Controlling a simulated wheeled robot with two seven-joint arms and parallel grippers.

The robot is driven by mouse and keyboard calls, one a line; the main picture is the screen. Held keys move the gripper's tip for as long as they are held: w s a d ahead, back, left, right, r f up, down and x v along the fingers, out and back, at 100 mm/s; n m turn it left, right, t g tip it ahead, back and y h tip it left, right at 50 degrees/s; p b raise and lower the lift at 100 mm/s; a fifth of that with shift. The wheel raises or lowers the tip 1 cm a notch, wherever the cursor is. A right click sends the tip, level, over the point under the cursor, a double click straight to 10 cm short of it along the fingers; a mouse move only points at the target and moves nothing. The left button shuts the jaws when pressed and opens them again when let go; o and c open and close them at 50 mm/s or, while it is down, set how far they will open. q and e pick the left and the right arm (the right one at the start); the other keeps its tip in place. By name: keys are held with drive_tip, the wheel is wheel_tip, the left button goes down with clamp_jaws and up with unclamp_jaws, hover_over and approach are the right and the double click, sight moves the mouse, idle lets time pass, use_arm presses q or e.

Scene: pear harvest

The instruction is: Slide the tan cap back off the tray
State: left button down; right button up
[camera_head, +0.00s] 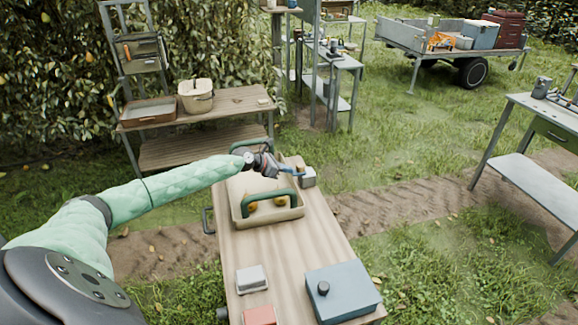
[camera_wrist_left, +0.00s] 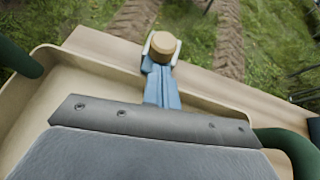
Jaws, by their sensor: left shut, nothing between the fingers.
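In the head view my left gripper (camera_head: 301,174) reaches over the far end of the tan tray (camera_head: 268,219), by a small grey block (camera_head: 309,180). The tray has green handles (camera_head: 270,195) and yellowish fruit inside. My right gripper is not in view.
The tray stands on a wooden table (camera_head: 290,245). A blue-grey box (camera_head: 342,291) with a dark knob, a small pale box (camera_head: 251,279) and a red box (camera_head: 260,315) lie at its near end. A wooden bench (camera_head: 235,101) stands behind left; a metal table (camera_head: 540,125) is at right.

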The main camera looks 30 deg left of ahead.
sight(299, 166)
use_arm(q)
drive_tip(key=shift+w+d, duration=0.3)
drive_tip(key=shift+w, duration=0.25)
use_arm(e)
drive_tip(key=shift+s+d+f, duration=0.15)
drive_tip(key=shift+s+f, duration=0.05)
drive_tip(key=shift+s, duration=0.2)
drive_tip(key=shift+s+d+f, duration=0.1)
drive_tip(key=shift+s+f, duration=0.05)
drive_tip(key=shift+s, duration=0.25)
use_arm(q)
drive_tip(key=shift+w+d, duration=0.45)
drive_tip(key=shift+w, duration=0.05)
drive_tip(key=shift+w+d, duration=0.75)
drive_tip(key=shift+w, duration=0.2)
drive_tip(key=shift+r, duration=0.1)
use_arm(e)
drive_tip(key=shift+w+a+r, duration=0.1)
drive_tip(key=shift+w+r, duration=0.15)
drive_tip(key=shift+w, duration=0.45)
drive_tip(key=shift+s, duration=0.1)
